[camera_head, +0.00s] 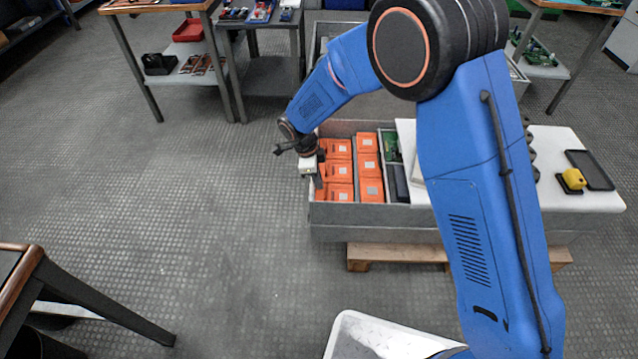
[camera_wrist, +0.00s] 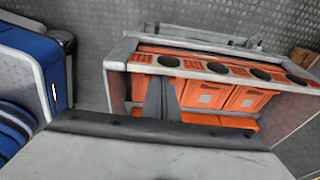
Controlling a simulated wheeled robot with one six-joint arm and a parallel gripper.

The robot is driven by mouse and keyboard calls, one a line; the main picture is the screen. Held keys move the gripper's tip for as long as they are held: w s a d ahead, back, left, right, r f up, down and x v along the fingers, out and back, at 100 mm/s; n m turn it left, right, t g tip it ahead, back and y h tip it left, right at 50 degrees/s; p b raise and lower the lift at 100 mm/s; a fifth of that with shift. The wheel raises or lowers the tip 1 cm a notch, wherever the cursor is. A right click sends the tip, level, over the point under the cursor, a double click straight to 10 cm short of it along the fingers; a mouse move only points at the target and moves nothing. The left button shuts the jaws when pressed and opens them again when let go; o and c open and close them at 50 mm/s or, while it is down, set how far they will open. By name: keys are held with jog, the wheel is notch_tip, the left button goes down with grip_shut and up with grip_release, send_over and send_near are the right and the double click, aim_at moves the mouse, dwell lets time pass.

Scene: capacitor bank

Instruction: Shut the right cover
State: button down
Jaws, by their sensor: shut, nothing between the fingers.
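My gripper (camera_head: 318,183) is at the cabinet's left edge, beside the orange blocks. In the wrist view its dark fingers (camera_wrist: 162,100) are together and empty, in front of the blocks. I cannot tell whether they touch anything.
A black tray (camera_head: 590,168) and a yellow item (camera_head: 573,178) sit on the white panel. A row of dark round parts (camera_head: 531,154) stands beside my arm. A wooden pallet (camera_head: 395,254) is underneath. A white bin (camera_head: 375,335) is in front.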

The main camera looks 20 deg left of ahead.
jog(key=v, duration=1.6)
jog(key=d+r+n+y, duration=0.1)
jog(key=d+r+n, duration=0.1)
jog(key=d+r, duration=0.65)
jog(key=s+d+r+n+t, duration=0.1)
jog(key=d+r+n, duration=0.15)
jog(key=d, duration=1.05)
jog(key=d+r+n+y, duration=0.1)
jog(key=d+r+n, duration=0.1)
jog(key=d+r, duration=0.6)
jog(key=s+d+r+n+t, duration=0.1)
jog(key=s+d+n, duration=0.1)
jog(key=s+d, duration=0.45)
jog(key=s+d+n, duration=0.2)
jog(key=s+d, duration=0.1)
jog(key=d, duration=0.6)
jog(key=s+d+f+n+t, duration=0.2)
jog(key=s+d+f+n, duration=0.1)
jog(key=s+d, duration=0.6)
jog(key=s+n, duration=0.1)
jog(key=s, duration=0.2)
jog(key=shift+s, duration=0.25)
jog(key=shift+n, duration=0.25)
